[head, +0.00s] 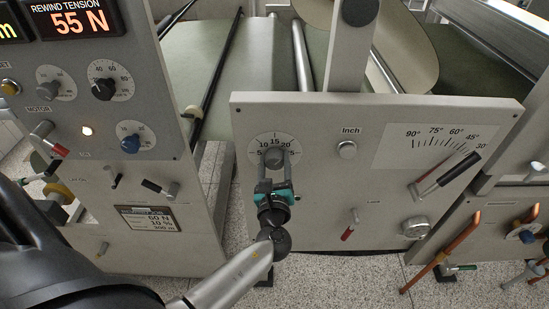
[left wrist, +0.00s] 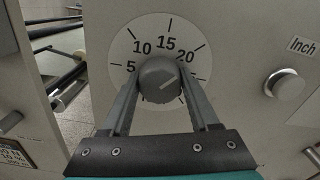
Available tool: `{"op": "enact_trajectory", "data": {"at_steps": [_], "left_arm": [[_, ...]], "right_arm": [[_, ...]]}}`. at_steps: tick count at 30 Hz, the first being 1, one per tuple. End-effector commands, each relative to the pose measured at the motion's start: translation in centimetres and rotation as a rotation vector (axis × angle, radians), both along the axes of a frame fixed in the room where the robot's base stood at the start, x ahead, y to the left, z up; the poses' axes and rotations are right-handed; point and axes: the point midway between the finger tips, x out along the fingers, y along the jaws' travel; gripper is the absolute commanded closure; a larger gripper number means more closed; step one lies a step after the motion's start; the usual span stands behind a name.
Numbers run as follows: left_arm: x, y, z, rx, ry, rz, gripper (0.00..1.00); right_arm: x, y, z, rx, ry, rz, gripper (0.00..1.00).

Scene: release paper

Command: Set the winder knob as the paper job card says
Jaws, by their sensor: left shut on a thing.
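The job card (head: 147,217) is on the left cabinet; its small lines seem to read 60 N, 10 % and a third I cannot read surely. A black knob (head: 103,89) with a scale around 40 and 60 and a blue knob (head: 130,143) are on that cabinet. My left gripper (head: 274,168) is shut on a grey dial knob (left wrist: 160,78) on the right panel, one finger at each side. Its round scale (left wrist: 124,48) shows 5, 10, 15, 20; the knob's pale mark points up and right, towards about 20 or beyond. No label naming the winder knob is readable.
The display (head: 75,20) reads REWIND TENSION 55 N. The right panel (head: 320,205) also has an Inch button (head: 347,149), an angle scale with a black-gripped lever (head: 459,172) and a red-tipped lever (head: 349,230). Orange-handled levers (head: 458,240) stand at the right.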

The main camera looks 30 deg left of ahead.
Motion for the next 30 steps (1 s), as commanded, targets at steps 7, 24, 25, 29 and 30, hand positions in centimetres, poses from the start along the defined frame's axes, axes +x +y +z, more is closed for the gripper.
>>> {"op": "enact_trajectory", "data": {"at_steps": [7,24,25,29,30], "left_arm": [[0.08,0.01,0.18,0.065,0.036,0.0,0.94],[0.05,0.02,0.05,0.078,0.045,0.001,0.32],[0.05,0.02,0.05,0.078,0.045,0.001,0.29],[0.02,0.02,0.03,0.076,0.046,0.0,0.14],[0.02,0.02,0.02,0.076,0.046,0.0,0.1]], "right_arm": [[-0.01,0.02,0.56,0.0,0.0,0.0,0.5],[-0.02,0.01,0.61,0.0,0.0,-0.001,0.5],[-0.02,0.01,0.61,0.0,0.0,-0.001,0.5],[-0.01,0.01,0.61,0.0,0.0,-0.001,0.5],[-0.01,0.01,0.61,0.0,0.0,-0.001,0.5]]}}
